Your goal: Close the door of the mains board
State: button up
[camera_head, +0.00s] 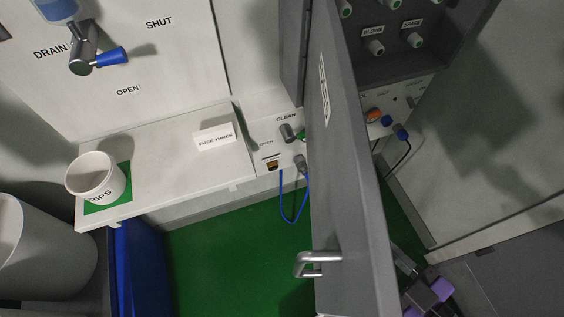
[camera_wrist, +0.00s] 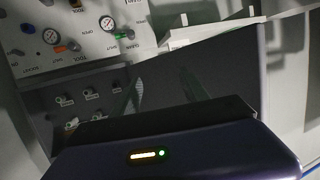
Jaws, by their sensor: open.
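The grey door (camera_head: 345,150) of the mains board stands open, seen steeply from above, with a metal bar handle (camera_head: 318,262) on its left face near the lower end. The mains board (camera_head: 400,62) is a dark grey box at the upper right, with several round fuse holders inside. In the wrist view the door looks like a broad dark panel (camera_wrist: 220,70), and fuse holders show left of it. My gripper (camera_head: 428,290) is at the lower right, right of the door, open and holding nothing visible. Whether it touches the door is hard to tell.
A white shelf (camera_head: 160,180) at the left bears a white cup (camera_head: 95,178) on a green square and a "fuse three" card (camera_head: 214,136). A blue cable (camera_head: 293,205) hangs left of the door. Gauges (camera_wrist: 108,24) show in the wrist view. The green floor (camera_head: 220,260) is clear.

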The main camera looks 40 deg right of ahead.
aim_at(354, 273)
jog(key=k+j, duration=0.3)
jog(key=k+j+u, duration=0.1)
jog(key=u, duration=0.3)
jog(key=k+j+u, duration=0.1)
jog(key=u, duration=0.25)
jog(key=k+j+u, duration=0.15)
jog(key=u, duration=0.25)
